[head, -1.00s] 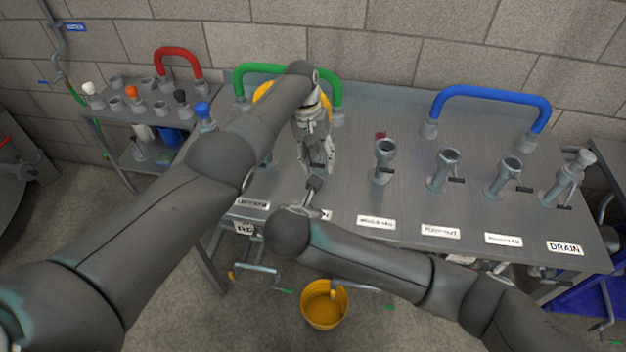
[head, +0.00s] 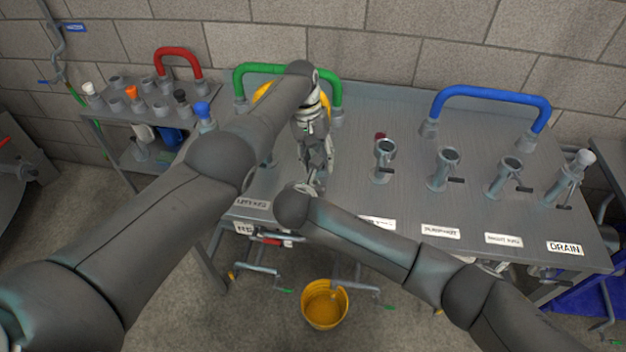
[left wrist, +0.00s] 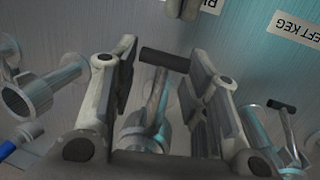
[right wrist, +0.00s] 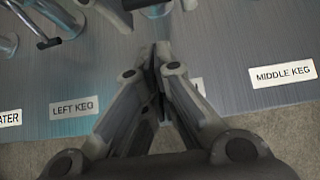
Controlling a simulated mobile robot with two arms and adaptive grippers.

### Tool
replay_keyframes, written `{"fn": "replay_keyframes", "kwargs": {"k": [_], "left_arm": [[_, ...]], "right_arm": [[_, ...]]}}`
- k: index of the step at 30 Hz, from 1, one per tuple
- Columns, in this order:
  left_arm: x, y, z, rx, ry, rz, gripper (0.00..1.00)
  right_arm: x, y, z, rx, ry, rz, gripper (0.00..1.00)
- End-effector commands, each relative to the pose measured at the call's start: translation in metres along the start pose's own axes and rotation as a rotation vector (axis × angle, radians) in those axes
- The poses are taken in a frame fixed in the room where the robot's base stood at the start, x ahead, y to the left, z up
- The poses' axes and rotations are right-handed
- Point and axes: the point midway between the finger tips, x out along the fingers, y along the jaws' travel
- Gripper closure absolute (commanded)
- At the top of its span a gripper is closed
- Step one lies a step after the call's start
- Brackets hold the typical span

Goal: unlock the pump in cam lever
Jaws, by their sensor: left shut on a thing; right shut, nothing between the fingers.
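The pump in port (left wrist: 150,128) stands upright between the fingers of my left gripper (left wrist: 163,50) in the left wrist view. Its cam lever, with a black grip (left wrist: 165,59), rises between the fingers. My left gripper (head: 318,168) is shut on the port; the exact contact is hard to see. My right gripper (right wrist: 160,48) is shut and empty, its tips close to the black lever grip (right wrist: 146,4) at the top of the right wrist view. Whether they touch is unclear. In the head view, my arms hide most of the port and lever.
Other ports with levers, such as the middle keg port (head: 383,160), stand in a row to the right. The left keg port (left wrist: 262,128) is close beside my left gripper. A green hose (head: 262,68) and a blue hose (head: 490,92) arch behind. A yellow bucket (head: 325,305) is on the floor.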

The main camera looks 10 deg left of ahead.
Motion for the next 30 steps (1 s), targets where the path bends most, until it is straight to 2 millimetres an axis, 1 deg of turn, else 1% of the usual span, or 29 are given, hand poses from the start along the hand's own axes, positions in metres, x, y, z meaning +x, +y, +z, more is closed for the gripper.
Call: {"fn": "replay_keyframes", "kwargs": {"k": [1, 6, 18, 23, 29, 30], "left_arm": [[-0.005, 0.003, -0.004, 0.004, 0.017, 0.005, 1.0], [-0.005, 0.003, -0.004, 0.004, 0.017, 0.005, 1.0], [-0.005, 0.003, -0.004, 0.004, 0.016, 0.005, 1.0], [-0.005, 0.003, -0.004, 0.004, 0.016, 0.005, 1.0], [-0.004, 0.003, -0.003, 0.005, 0.014, 0.004, 1.0], [-0.004, 0.003, -0.003, 0.005, 0.014, 0.004, 0.57]], "right_arm": [[0.001, 0.001, 0.008, 0.0, 0.0, 0.001, 1.0], [0.005, 0.0, 0.02, -0.001, 0.002, -0.001, 1.0], [0.005, 0.0, 0.024, -0.001, 0.002, 0.0, 1.0], [0.003, 0.0, 0.037, 0.0, -0.001, 0.001, 1.0], [0.002, 0.0, 0.04, 0.0, -0.004, 0.001, 1.0], [0.002, 0.0, 0.04, 0.0, -0.005, 0.001, 1.0]]}}
